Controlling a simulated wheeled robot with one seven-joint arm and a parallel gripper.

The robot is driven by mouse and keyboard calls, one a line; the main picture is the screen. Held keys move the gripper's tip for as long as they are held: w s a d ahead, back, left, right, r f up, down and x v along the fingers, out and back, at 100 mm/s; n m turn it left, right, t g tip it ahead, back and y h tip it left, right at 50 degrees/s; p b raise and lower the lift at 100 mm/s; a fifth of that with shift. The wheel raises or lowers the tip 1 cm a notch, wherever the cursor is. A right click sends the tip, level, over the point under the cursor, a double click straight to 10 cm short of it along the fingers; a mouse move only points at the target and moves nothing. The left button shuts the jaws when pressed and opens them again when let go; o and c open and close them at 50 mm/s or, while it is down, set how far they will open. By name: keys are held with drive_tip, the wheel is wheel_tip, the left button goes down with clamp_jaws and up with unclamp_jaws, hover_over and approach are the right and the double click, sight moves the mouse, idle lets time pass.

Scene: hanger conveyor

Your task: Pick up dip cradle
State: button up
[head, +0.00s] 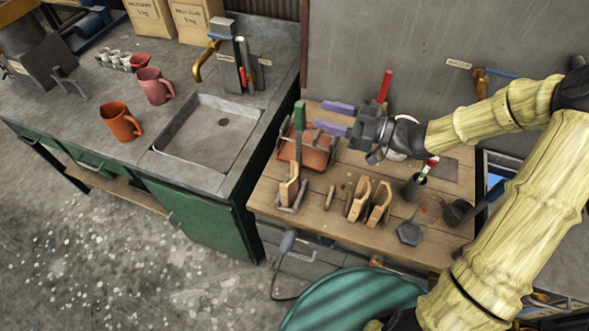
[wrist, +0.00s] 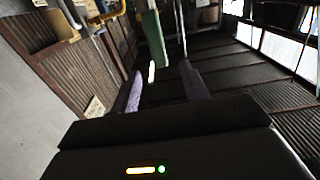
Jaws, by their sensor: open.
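No label marks the dip cradle. A rust-red tray-like piece (head: 318,152) with an upright green handle (head: 299,117) sits at the back left of the wooden bench and may be it. My gripper (head: 320,115) is open and empty, its two purple fingers pointing left above the bench, just right of the green handle and apart from it. In the wrist view my gripper (wrist: 161,72) has a clear gap between the fingers, and a green piece (wrist: 153,38), which looks like that handle, stands ahead near the left finger. The fingers partly hide the tray's surroundings.
The wooden bench (head: 325,222) also holds wooden pieces in metal stands (head: 290,190), more wooden pieces (head: 360,200), a dark cup (head: 414,187) and a hex block (head: 409,233). A red handle (head: 385,85) rises behind my gripper. A sink (head: 210,140) and mugs are left.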

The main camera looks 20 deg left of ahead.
sight(304, 108)
drive_tip(key=a, duration=0.4)
drive_tip(key=shift+w+p, duration=0.15)
drive_tip(key=shift+p, duration=0.2)
drive_tip(key=a+p, duration=0.1)
drive_tip(key=a, duration=0.2)
drive_tip(key=a+p, duration=0.1)
drive_tip(key=a, duration=0.1)
drive_tip(key=shift+w+a+r+p, duration=0.1)
drive_tip(key=shift+w+r+p, duration=0.2)
drive_tip(key=shift+w, duration=0.05)
drive_tip(key=shift+s+a, duration=0.1)
drive_tip(key=shift+s, duration=0.15)
clamp_jaws()
